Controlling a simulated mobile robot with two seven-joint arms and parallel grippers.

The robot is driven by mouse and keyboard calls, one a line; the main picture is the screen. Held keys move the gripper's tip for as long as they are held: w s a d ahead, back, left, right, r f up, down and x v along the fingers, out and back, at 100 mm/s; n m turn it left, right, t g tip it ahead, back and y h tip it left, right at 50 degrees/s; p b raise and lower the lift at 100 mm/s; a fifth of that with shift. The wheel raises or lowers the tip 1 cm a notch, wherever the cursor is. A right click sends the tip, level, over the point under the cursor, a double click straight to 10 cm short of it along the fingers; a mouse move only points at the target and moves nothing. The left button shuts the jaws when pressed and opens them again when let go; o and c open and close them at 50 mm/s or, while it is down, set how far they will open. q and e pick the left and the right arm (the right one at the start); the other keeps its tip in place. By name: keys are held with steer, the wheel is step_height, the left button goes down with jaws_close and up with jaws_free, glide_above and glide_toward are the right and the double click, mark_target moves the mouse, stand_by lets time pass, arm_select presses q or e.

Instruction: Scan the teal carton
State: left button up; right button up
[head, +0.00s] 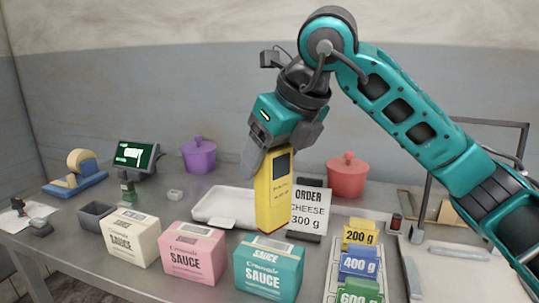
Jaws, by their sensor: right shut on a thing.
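The teal carton (268,267), with a sauce label on its front, stands upright at the front middle of the table. My right gripper (278,145) is shut on a yellow handheld scanner (272,200) with a dark window near its top. The scanner hangs roughly upright, its lower end just above or behind the carton's top; I cannot tell if they touch. My left gripper is not in view.
A pink carton (195,255) and a cream carton (131,238) stand left of the teal one. Behind are a white tray (222,207) and an order sign (308,210). Coloured weight blocks (359,262) stand at right. A display (136,156) stands back left.

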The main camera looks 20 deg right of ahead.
stand_by(0.4)
step_height(320, 180, up, 4)
steer(key=p, duration=0.2)
steer(key=shift+f+p, duration=0.2)
steer(key=shift+p, duration=0.1)
steer(key=shift+r+p, duration=0.3)
steer(key=shift+r, duration=0.1)
step_height(320, 180, up, 3)
steer(key=p, duration=0.2)
steer(key=shift+r+p, duration=0.2)
steer(key=shift+p, duration=0.1)
steer(key=shift+r+p, duration=0.5)
steer(key=shift+r, duration=0.15)
